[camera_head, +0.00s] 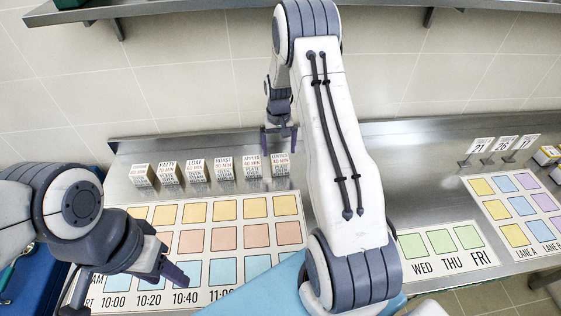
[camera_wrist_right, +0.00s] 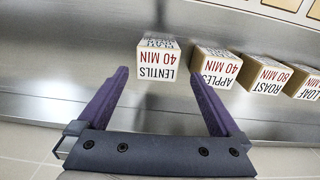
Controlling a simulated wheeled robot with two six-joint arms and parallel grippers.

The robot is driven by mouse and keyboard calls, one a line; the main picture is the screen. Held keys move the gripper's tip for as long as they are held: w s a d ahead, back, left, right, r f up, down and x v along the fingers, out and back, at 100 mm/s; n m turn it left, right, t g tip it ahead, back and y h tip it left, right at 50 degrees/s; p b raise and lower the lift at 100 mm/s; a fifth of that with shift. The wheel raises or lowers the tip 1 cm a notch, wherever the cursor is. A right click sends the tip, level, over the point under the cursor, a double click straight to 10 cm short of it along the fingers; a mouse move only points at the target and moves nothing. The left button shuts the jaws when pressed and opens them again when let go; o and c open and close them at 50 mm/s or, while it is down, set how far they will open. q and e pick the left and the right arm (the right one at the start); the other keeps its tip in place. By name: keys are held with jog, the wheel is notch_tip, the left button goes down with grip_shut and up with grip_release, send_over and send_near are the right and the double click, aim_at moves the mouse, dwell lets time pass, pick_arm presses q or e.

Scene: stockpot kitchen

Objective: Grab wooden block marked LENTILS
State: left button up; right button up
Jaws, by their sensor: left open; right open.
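The wooden block marked LENTILS (camera_head: 280,164) stands at the right end of a row of labelled blocks on the metal counter. In the right wrist view the LENTILS block (camera_wrist_right: 157,60) sits just beyond the fingertips, between their lines, its label upside down. My right gripper (camera_head: 279,143) is open and empty, right behind the block; its purple fingers (camera_wrist_right: 160,77) are spread wider than the block. My left gripper (camera_head: 170,260) is open and empty, low over the left board of coloured squares.
The APPLES block (camera_wrist_right: 217,65) stands close beside the LENTILS block, with ROAST (camera_wrist_right: 264,75) and LOAF beyond it. A time board (camera_head: 225,210) lies in front of the row. Tiled wall is behind the counter, and a shelf (camera_head: 130,10) is above.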

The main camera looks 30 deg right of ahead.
aim_at(280, 158)
jog(key=shift+f, duration=0.75)
jog(key=f+p, duration=0.1)
jog(key=f, duration=0.1)
jog(key=f+p, duration=0.2)
jog(key=shift+s+d+f, duration=0.15)
jog(key=shift+s+f, duration=0.05)
jog(key=shift+f, duration=0.45)
jog(key=c, duration=1.4)
jog(key=shift+r, duration=0.1)
